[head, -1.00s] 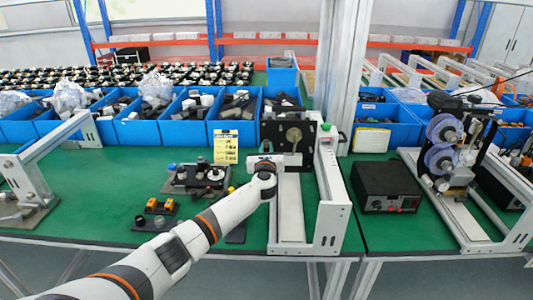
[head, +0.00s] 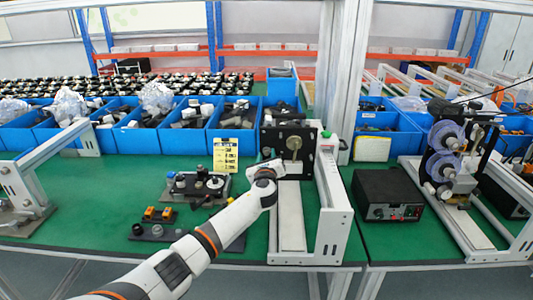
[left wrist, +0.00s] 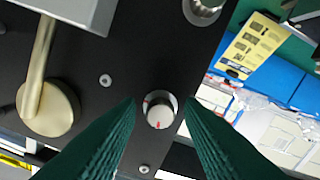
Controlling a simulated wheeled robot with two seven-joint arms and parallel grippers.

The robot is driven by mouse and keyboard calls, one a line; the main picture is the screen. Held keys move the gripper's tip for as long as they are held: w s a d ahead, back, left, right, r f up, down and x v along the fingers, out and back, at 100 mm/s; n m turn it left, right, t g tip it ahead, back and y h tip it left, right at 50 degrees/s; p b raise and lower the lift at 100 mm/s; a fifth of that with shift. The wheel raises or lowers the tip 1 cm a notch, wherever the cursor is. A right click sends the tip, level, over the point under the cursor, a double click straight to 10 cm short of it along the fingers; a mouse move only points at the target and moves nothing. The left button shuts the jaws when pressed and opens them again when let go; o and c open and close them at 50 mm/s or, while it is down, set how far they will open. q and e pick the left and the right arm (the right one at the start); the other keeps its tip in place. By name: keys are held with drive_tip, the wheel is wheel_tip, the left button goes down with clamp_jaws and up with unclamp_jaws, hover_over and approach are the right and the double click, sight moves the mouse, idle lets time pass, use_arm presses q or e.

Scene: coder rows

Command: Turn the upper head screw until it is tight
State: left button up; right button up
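The upper head screw (left wrist: 160,112) is a round pale knob with red marks, in a dark upright plate (left wrist: 105,35). It shows midway between the two dark green ribbed fingers of my left gripper (left wrist: 159,106) in the left wrist view. The fingers are open, with a visible gap on each side of the knob. A second metal screw (left wrist: 205,6) is at that view's top edge. In the head view, my left gripper (head: 266,166) is at the left edge of the black plate (head: 309,152), and the screws are too small or hidden. My right gripper is not in view.
A brass disc with a lever (left wrist: 48,108) is on the plate. A yellow card (head: 226,154) stands left of the plate. A white frame (head: 333,220) stands right of it, then a black control box (head: 388,195). Blue bins (head: 190,138) line the back.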

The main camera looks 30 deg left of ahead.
use_arm(q)
drive_tip(key=m+p, duration=0.6)
drive_tip(key=shift+r+m, duration=0.4)
drive_tip(key=shift+f+m+p, duration=0.1)
drive_tip(key=shift+m+p, duration=0.4)
drive_tip(key=shift+f+m+p, duration=0.2)
drive_tip(key=shift+m+p, duration=0.1)
drive_tip(key=shift+m, duration=0.4)
drive_tip(key=shift+f, duration=0.1)
